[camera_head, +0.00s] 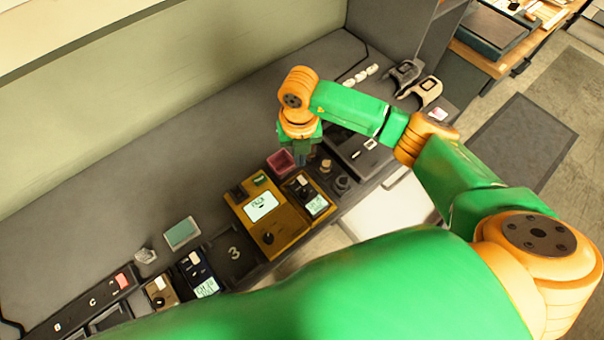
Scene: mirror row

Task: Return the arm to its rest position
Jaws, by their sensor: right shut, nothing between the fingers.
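My right arm, green with orange joints, reaches from the lower right over the grey counter (130,190). My right gripper (301,158) points down above the counter, just beyond the yellow-brown devices. It is shut with nothing between its fingers. Its tips are small and partly dark against the counter, close to a small red tray (281,162); I cannot tell whether they touch anything. My left gripper is not in view. A large green arm link of mine covers the lower middle of the view.
A yellow device with a screen (262,205) and a smaller one (316,205) stand near the gripper. A green-topped block (182,233) and a dark blue device (197,272) are at the left. Two handheld devices (426,92) lie at the far end. A wall runs behind.

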